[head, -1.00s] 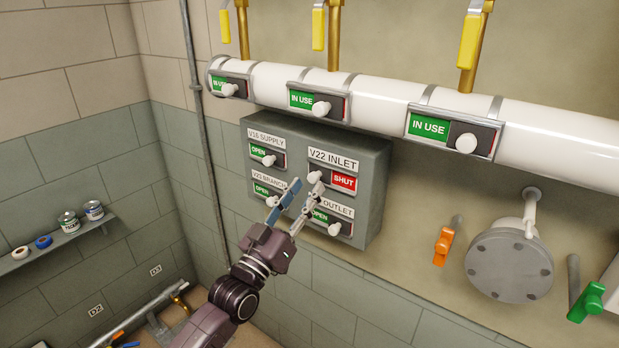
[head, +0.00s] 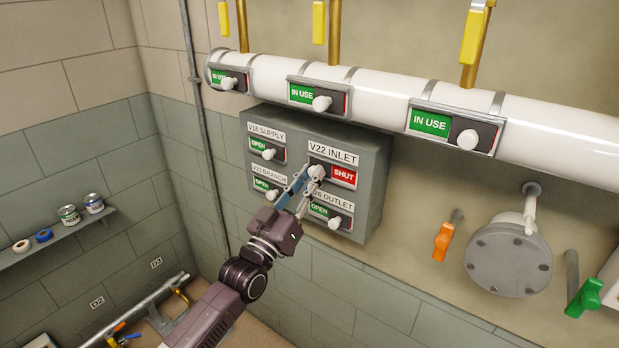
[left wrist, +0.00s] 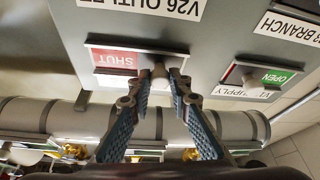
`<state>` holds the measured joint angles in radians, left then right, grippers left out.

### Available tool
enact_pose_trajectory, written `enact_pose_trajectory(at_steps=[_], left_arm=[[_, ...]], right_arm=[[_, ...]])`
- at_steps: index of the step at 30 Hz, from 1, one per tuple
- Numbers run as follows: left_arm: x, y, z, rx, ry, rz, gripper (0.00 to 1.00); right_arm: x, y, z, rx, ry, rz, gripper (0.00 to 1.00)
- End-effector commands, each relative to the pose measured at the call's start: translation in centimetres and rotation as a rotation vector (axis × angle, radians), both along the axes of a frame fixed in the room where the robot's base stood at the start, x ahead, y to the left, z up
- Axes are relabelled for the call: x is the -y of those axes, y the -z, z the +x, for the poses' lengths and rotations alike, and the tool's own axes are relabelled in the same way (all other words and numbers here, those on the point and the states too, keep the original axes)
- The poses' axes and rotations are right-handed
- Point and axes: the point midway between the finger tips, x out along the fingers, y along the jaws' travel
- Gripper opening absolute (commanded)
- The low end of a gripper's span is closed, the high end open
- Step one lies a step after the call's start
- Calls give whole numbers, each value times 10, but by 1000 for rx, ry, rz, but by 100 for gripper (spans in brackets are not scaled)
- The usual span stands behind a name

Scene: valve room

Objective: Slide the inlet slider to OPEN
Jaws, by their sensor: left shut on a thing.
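The V22 INLET slider has a dark slot with a red SHUT sign (head: 343,177) showing at its right, and a pale round knob (head: 316,171) at its left end. My left gripper (head: 310,177) reaches up from below, its fingertips shut on this knob. In the left wrist view, which sees the panel upside down, the knob (left wrist: 160,71) lies between the fingertips (left wrist: 165,82), partly hidden, and the red SHUT sign (left wrist: 115,59) is beside it. My right gripper is not in view.
The grey panel (head: 372,190) also carries the V16 SUPPLY slider (head: 266,150), the V23 BRANCH slider (head: 265,186) and the OUTLET slider (head: 327,214), all showing OPEN and close around the gripper. A white pipe (head: 385,98) with IN USE sliders runs above.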

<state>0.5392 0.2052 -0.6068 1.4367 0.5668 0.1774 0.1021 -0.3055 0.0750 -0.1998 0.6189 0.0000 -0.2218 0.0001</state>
Motion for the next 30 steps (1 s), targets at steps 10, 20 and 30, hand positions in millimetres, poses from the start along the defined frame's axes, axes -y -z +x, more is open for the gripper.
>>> enact_pose_trajectory(at_steps=[10,20,30], left_arm=[[19,-1,-14,-3,3,-4,0],[52,1,-38,-2,0,1,0],[53,2,-38,-2,1,2,30]], right_arm=[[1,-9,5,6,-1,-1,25],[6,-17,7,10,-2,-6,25],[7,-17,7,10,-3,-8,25]])
